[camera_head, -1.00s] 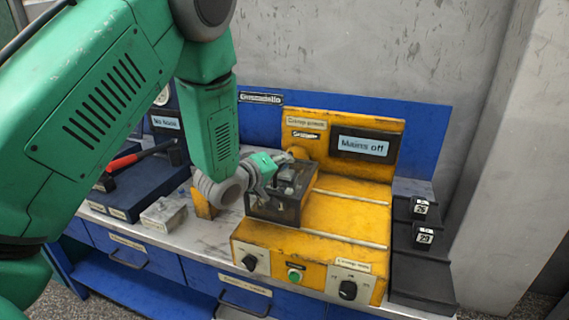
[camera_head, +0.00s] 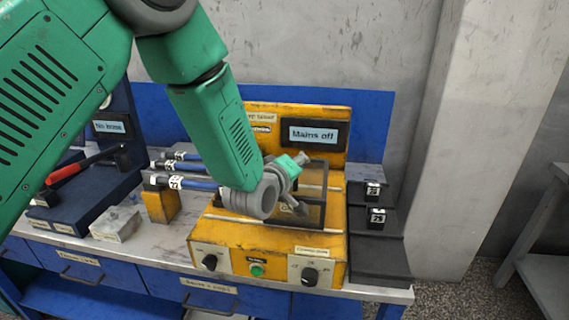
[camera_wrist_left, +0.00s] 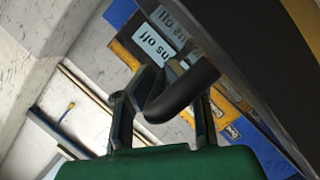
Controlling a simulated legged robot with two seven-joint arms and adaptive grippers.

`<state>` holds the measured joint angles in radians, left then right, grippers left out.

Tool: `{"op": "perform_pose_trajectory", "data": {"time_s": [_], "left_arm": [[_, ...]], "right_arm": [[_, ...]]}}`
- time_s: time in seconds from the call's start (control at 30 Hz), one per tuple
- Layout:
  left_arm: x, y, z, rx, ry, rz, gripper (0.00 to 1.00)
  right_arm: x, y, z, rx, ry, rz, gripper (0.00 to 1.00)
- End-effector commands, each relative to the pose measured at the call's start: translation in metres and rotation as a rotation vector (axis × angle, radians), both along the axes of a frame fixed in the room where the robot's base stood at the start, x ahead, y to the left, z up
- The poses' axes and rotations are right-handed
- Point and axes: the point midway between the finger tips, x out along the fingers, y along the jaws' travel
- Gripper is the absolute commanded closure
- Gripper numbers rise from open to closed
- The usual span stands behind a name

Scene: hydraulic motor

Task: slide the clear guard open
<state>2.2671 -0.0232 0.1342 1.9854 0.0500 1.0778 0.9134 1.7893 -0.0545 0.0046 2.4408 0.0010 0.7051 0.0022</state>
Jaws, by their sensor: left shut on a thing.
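The clear guard (camera_head: 315,210), a see-through box with a dark frame, sits on the yellow unit (camera_head: 225,232), over its right part. My left gripper (camera_head: 297,168) is at the top of the guard, its arm coming from the upper left and hiding the guard's left side. In the left wrist view the gripper's two dark fingers (camera_wrist_left: 165,118) are closed around a dark curved bar (camera_wrist_left: 185,95), which looks like the guard's handle. My right gripper is not in view.
Several blue tubes with white tags (camera_head: 185,182) lie left of the guard. A display reading "Mains off" (camera_head: 313,134) stands behind. Knobs and a green button (camera_head: 257,270) are on the front. Black tagged blocks (camera_head: 376,222) stand at right, and a red-handled tool (camera_head: 75,168) lies at left.

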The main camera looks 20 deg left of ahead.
Motion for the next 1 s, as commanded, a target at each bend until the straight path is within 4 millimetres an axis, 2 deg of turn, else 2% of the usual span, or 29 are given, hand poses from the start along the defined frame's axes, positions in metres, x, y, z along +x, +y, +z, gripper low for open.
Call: {"op": "perform_pose_trajectory", "data": {"time_s": [0.37, 0.4, 0.7, 0.87, 1.0], "left_arm": [[0.001, -0.003, 0.0, 0.001, -0.001, 0.001, 1.0], [0.001, -0.002, 0.0, 0.001, -0.001, 0.001, 0.81], [-0.001, -0.002, 0.001, 0.0, -0.001, 0.0, 0.81], [-0.019, -0.001, 0.004, -0.001, 0.001, 0.001, 0.81], [-0.048, 0.002, 0.01, -0.002, 0.002, 0.001, 0.81]], "right_arm": [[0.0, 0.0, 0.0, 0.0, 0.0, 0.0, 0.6], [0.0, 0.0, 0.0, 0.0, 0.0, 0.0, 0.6], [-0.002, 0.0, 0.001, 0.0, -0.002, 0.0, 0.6], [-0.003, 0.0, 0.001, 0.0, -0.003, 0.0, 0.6], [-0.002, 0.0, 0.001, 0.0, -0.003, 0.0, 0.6]]}}
